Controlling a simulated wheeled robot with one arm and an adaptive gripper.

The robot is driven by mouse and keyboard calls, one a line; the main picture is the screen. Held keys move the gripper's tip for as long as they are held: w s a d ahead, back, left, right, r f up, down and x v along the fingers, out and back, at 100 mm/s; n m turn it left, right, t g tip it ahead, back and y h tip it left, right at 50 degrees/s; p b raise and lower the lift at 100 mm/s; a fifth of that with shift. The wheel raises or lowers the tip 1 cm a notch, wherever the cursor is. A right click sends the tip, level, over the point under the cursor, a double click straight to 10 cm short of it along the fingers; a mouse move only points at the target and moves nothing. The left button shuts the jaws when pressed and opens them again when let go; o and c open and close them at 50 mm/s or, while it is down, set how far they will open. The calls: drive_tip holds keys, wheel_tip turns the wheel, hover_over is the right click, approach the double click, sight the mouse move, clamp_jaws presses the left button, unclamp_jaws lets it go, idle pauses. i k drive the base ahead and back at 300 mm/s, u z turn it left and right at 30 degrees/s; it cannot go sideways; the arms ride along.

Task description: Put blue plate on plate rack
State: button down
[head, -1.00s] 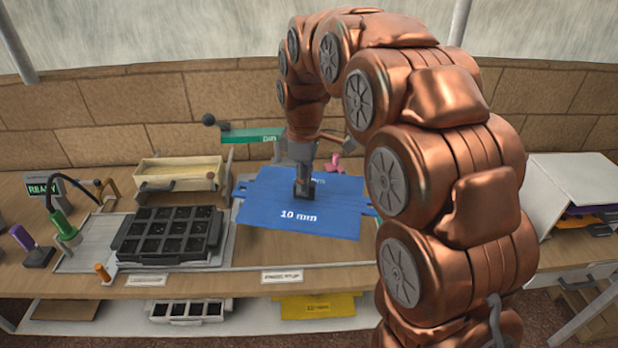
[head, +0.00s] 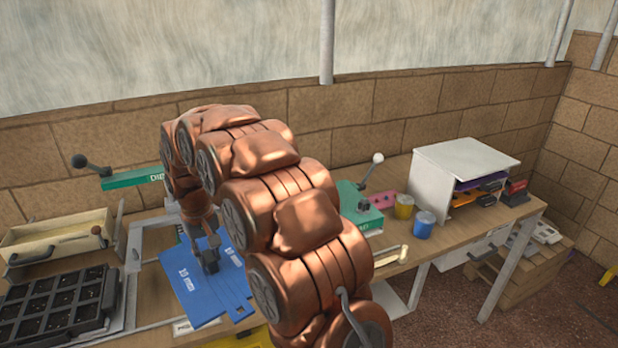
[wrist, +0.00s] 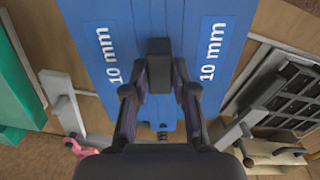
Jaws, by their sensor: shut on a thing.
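The blue plate (head: 207,282), printed "10 mm" at both sides, is below my gripper in the head view. It fills the middle of the wrist view (wrist: 225,22). My gripper (wrist: 160,78) is shut on a dark raised block at the plate's middle, with a finger on each side. It also shows in the head view (head: 209,262), pointing down. Whether the plate touches the bench is hard to tell. A white open-fronted shelf unit (head: 468,157) holding flat purple and orange pieces stands at the right; I cannot tell whether it is the plate rack.
A black compartment tray (head: 58,310) and a cream bin (head: 55,240) are at left. A green press (head: 128,179) stands behind. A yellow cup (head: 404,207), a blue cup (head: 424,225) and a green block (head: 358,207) are right of my arm.

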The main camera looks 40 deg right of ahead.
sight(466, 156)
drive_tip(key=k, duration=0.45)
drive_tip(key=u, duration=2.3)
drive_tip(key=k, duration=2.5)
drive_tip(key=z, duration=1.85)
